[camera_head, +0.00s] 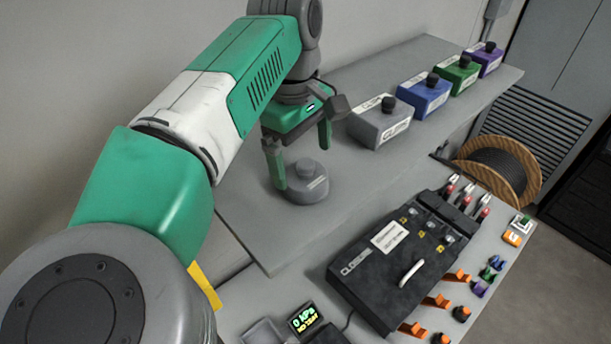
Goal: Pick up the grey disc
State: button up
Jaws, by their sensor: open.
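The grey disc (308,187) is a round grey piece with a small knob on top and a pale label on its side. It sits on the grey upper shelf (252,222). My gripper (300,155) is open above and around the disc's back part, with one green finger down at the disc's left and the other finger higher at its right back. I cannot tell whether either finger touches it. The disc's far side is partly hidden.
Grey (381,122), blue (424,94), green (459,76) and purple (485,59) knobbed boxes stand right of the disc. Below lies a black splicer (375,275), with a cable reel (497,168) behind it. The shelf's front left is clear.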

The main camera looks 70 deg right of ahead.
aim_at(306, 162)
jog(key=f, duration=0.2)
jog(key=f+p, duration=0.1)
jog(key=f, duration=0.1)
jog(key=shift+s+f, duration=0.1)
jog(key=shift+s, duration=0.2)
jog(key=c, duration=1.1)
jog(key=shift+r, duration=0.45)
jog(key=r+b, duration=0.1)
jog(key=a+r, duration=0.1)
jog(key=shift+w+r+b, duration=0.2)
jog(key=shift+r+b, duration=0.1)
jog(key=shift+b, duration=0.1)
jog(key=w+a+b, duration=0.1)
jog(key=a, duration=0.6)
jog(key=w+a+r+b, duration=0.1)
jog(key=w+a+b, duration=0.1)
jog(key=a, duration=0.5)
jog(key=shift+a+r, duration=0.3)
